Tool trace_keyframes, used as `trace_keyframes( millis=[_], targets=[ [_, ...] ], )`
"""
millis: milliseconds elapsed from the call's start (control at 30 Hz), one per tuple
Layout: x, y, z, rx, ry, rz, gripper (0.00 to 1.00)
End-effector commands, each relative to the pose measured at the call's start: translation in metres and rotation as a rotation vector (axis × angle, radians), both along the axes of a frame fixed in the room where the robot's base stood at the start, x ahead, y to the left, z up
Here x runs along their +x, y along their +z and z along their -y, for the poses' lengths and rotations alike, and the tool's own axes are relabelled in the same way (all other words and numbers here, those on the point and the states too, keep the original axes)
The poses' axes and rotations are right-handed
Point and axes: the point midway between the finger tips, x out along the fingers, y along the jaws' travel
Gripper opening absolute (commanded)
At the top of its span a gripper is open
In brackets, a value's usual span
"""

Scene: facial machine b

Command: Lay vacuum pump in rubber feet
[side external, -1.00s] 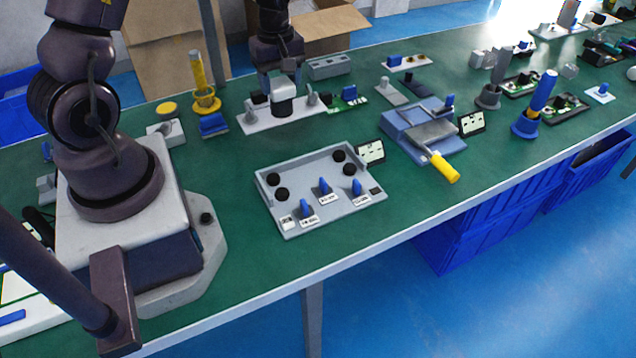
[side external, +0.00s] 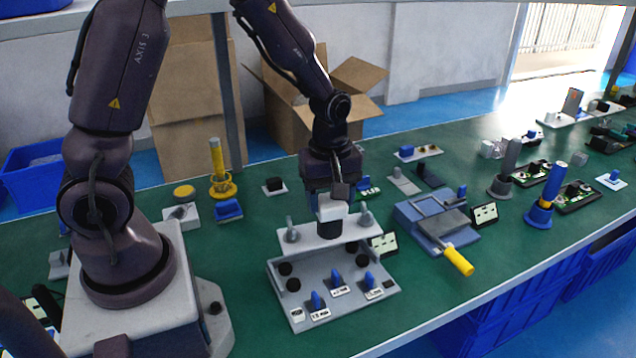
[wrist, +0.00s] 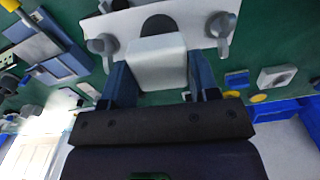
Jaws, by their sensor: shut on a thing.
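The vacuum pump is a white plate (side external: 312,238) with a grey fitting at each end and a white block in the middle. My gripper (side external: 332,208) is shut on the white block. In the wrist view the block (wrist: 158,62) sits between the two fingers of my gripper (wrist: 162,75), and the plate (wrist: 185,22) extends to both sides. The rubber feet are black round pads in pairs, left (side external: 284,269) and right (side external: 362,261), in a grey tray (side external: 325,268). The pump is over the tray's back edge, behind the pads. I cannot tell whether it touches the tray.
Blue levers (side external: 335,275) with labels stand along the tray's front. A blue machine with a yellow handle (side external: 458,261) is close on the right. A small labelled panel (side external: 384,244) stands beside the tray.

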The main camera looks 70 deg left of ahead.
Motion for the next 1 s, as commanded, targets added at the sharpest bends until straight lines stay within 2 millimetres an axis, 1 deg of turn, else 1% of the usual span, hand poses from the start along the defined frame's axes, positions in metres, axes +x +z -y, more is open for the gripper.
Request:
trace_keyframes(
  millis=[33,100,200,600,767,1000],
  targets=[
    [-0.005,0.0,0.003,-0.001,0.035,-0.004,0.38],
    [-0.009,-0.002,0.002,-0.002,0.088,-0.013,0.38],
    [-0.009,-0.002,0.002,-0.003,0.128,-0.014,0.38],
    [-0.009,-0.002,0.002,-0.002,0.139,-0.014,0.38],
    [-0.009,-0.009,0.001,-0.003,0.138,-0.015,0.38],
    [-0.01,-0.027,0.002,-0.003,0.138,-0.017,0.38]
  ],
)
